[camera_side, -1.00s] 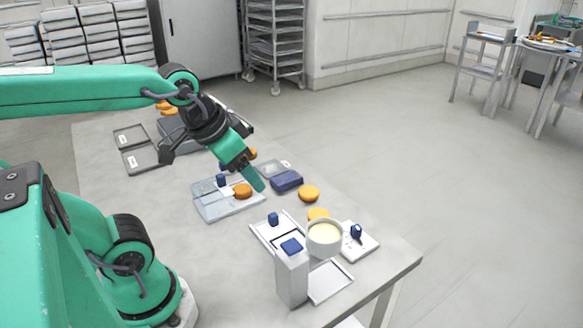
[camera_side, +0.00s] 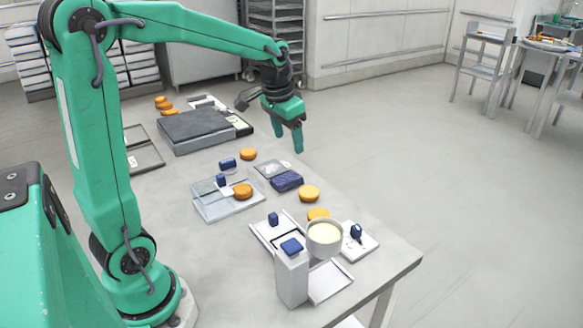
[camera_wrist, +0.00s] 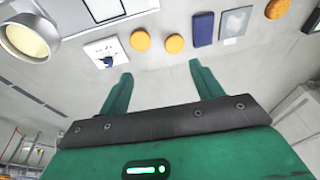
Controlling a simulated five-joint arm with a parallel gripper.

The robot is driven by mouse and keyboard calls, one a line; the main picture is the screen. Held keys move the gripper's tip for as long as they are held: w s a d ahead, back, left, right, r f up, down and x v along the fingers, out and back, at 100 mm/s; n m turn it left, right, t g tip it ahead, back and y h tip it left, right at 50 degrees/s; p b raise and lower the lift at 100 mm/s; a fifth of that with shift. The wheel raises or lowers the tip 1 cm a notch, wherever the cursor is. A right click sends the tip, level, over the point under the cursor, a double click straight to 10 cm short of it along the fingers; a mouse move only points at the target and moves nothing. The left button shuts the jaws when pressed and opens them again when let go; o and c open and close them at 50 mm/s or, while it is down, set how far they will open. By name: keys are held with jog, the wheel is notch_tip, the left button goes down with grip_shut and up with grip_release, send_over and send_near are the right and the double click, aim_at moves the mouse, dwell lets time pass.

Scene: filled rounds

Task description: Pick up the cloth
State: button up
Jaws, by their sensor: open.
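The cloth (camera_side: 287,181) is a dark blue folded bundle lying on the table near its far edge, beside a flat grey see-through piece. It also shows in the wrist view as a dark blue oblong (camera_wrist: 203,29) at the top, right of the middle. My gripper (camera_side: 298,140) is raised above and beyond the cloth, fingers pointing down, not touching it. In the wrist view my gripper (camera_wrist: 161,76) has its two fingers wide apart with nothing between them.
Round orange pieces (camera_side: 309,193) lie around the cloth. A clear tray (camera_side: 215,210) stands left of it. A cup with pale contents (camera_side: 324,238) and a white block (camera_side: 291,278) stand nearer the front. A grey flat box (camera_side: 195,127) lies at the back.

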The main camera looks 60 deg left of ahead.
jog(key=w+a+f+g, duration=0.1)
jog(key=w+a+f, duration=0.5)
jog(key=a+f, duration=0.1)
jog(key=g, duration=0.2)
send_over(286, 178)
jog(key=shift+h, duration=0.3)
notch_tip(286, 178, down, 8)
jog(key=shift+w+a, duration=0.15)
jog(key=shift+f, duration=3.9)
jog(key=c, duration=0.8)
